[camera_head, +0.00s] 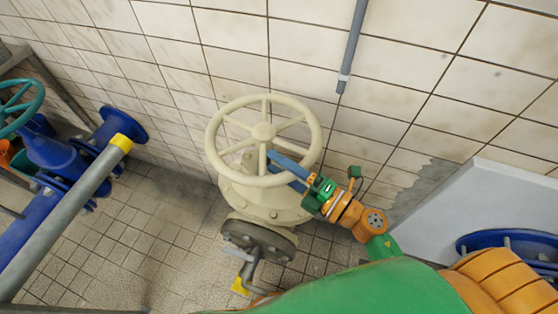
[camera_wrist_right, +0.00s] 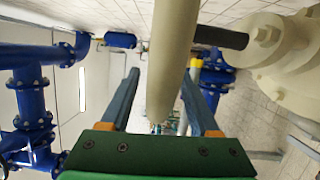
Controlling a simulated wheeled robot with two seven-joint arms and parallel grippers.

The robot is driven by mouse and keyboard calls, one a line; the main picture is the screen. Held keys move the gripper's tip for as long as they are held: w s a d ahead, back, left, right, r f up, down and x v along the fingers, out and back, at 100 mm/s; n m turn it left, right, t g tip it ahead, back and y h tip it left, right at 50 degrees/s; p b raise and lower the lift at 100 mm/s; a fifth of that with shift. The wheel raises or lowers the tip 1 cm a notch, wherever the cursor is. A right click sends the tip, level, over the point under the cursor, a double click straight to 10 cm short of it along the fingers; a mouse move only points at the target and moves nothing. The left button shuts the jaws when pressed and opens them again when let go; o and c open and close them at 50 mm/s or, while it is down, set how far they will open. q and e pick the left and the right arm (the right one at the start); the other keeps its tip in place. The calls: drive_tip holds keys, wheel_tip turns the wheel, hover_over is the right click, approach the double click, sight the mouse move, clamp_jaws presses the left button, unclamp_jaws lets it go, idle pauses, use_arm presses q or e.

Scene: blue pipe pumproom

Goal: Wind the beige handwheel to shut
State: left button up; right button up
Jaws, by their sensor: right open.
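The beige handwheel (camera_head: 264,131) is a spoked wheel on top of a beige valve body (camera_head: 262,203) in front of the tiled wall. My right gripper (camera_head: 272,166) reaches in from the lower right, its blue fingers at the near right part of the rim. In the right wrist view, a beige bar of the wheel (camera_wrist_right: 173,60) runs between the two open fingers (camera_wrist_right: 160,76), with a gap visible on both sides. Contact cannot be told. A dark stem (camera_wrist_right: 222,37) and the beige valve body (camera_wrist_right: 285,55) show at the right there. My left gripper is out of view.
A grey pipe with a yellow end (camera_head: 90,185) and blue pipework (camera_head: 55,155) with a teal handwheel (camera_head: 22,97) stand at the left. A thin grey conduit (camera_head: 353,45) runs down the wall. A pale panel (camera_head: 465,210) and blue ring (camera_head: 510,240) are at the right.

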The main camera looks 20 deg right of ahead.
drive_tip(key=shift+s, duration=0.1)
clamp_jaws()
idle(1.3)
